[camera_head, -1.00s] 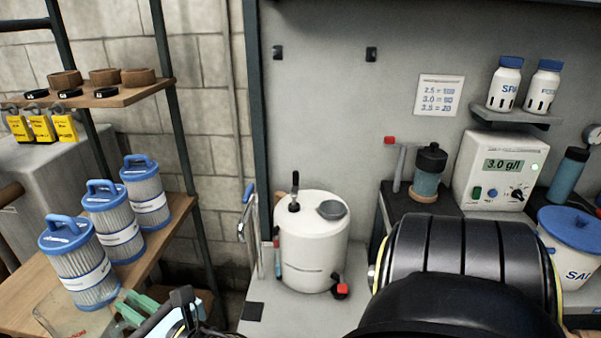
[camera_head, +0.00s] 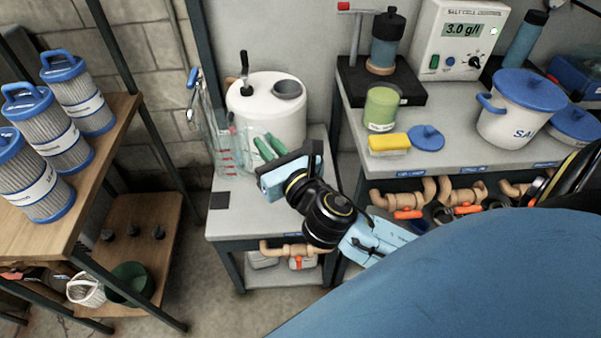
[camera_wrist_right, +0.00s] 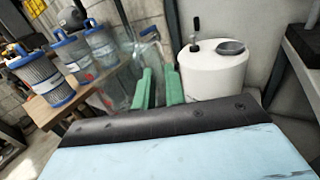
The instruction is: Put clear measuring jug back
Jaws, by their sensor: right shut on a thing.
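The clear measuring jug (camera_head: 230,158) has red marks on its side. It is over the left end of the grey bench, in front and to the left of the white drum (camera_head: 266,108). My right gripper (camera_head: 266,148) has green fingers and is shut on the jug from the right. In the right wrist view the jug (camera_wrist_right: 118,88) shows left of and between the green fingers (camera_wrist_right: 157,88), partly hidden by them. I cannot tell whether its base touches the bench. My left gripper is out of view.
A dark square (camera_head: 219,200) marks the bench's front left corner. A thin blue-topped rack or tool (camera_head: 195,100) stands close behind the jug. Blue-capped filters (camera_head: 48,150) stand on the wooden shelf at left. A green jar (camera_head: 381,108) and yellow sponge (camera_head: 389,142) sit on the right counter.

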